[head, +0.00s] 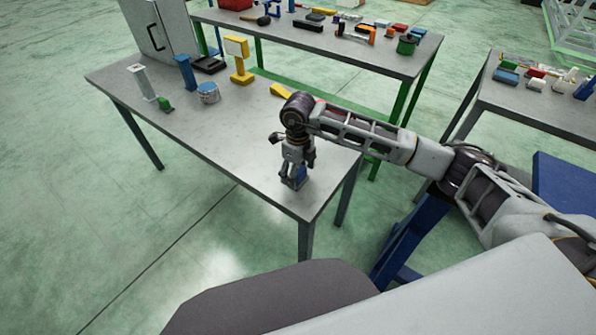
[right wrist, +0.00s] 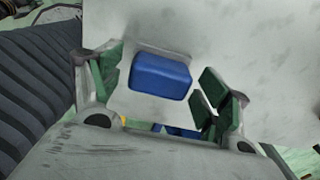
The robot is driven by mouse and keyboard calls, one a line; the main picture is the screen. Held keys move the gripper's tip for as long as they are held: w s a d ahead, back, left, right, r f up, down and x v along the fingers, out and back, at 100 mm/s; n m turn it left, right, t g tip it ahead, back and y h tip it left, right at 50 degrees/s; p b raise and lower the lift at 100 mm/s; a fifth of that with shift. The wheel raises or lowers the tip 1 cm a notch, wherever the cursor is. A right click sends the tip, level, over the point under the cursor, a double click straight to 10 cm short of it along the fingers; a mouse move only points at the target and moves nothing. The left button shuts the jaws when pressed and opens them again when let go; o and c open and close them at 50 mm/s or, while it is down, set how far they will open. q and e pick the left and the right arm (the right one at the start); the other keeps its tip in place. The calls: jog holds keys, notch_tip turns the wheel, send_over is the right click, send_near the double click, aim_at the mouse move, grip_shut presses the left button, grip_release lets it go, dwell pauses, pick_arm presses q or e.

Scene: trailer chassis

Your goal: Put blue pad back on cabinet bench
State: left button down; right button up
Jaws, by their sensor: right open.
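In the right wrist view a blue pad (right wrist: 160,77) lies on a grey surface, between and just beyond the green-padded fingertips of my right gripper (right wrist: 163,90). The fingers stand apart, with a gap at each side of the pad. In the head view my right gripper (head: 295,180) points down at the front right corner of the near grey bench (head: 235,145), with a bit of blue pad showing at its fingertips. My left gripper is out of view.
The near bench also bears a yellow stand (head: 240,62), a blue post (head: 187,73), a white post (head: 142,82) and a striped cup (head: 208,93). A back bench (head: 290,36) and a right bench (head: 520,103) hold several small items. The near bench's front middle is clear.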

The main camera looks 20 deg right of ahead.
jog(key=shift+r, duration=0.45)
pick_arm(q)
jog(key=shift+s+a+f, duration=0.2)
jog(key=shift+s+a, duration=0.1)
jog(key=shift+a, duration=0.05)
pick_arm(e)
notch_tip(320, 180, up, 11)
jog(key=shift+r, duration=0.2)
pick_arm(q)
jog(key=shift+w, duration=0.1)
